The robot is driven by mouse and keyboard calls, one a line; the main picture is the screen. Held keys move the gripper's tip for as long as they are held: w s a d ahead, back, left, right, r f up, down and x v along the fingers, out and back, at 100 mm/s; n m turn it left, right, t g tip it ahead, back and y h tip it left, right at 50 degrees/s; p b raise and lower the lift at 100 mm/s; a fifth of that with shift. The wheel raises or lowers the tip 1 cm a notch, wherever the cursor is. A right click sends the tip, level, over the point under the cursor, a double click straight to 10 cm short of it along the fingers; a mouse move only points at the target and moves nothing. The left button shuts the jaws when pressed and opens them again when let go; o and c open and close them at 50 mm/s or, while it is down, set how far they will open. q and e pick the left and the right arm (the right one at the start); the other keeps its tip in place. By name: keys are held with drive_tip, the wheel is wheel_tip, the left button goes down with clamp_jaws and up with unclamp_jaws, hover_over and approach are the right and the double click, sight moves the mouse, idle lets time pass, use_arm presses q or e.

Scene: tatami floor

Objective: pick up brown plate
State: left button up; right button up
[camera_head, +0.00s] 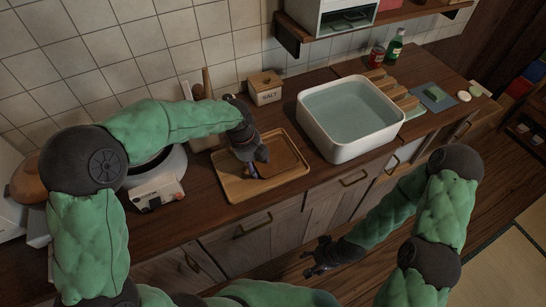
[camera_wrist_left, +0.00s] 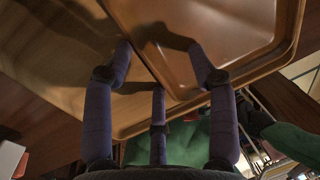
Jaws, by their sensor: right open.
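The brown plate (camera_head: 284,152) is square with a low rim and lies on the right part of a light wooden tray (camera_head: 236,188) on the counter. My left gripper (camera_head: 256,168) is over the plate's left part and hides some of it. In the left wrist view, the plate (camera_wrist_left: 225,28) fills the upper right, and the left fingers (camera_wrist_left: 160,50) are spread apart, one over the plate and one over the tray. Whether they touch the plate is unclear. My right gripper (camera_head: 318,260) is open and empty, low in front of the cabinets.
A white basin of water (camera_head: 350,112) stands right of the tray. A salt box (camera_head: 265,88) is behind it, and a white scale-like appliance (camera_head: 158,188) is to the left. A wall shelf (camera_head: 295,32) overhangs the back.

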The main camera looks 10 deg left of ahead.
use_arm(q)
clamp_jaws()
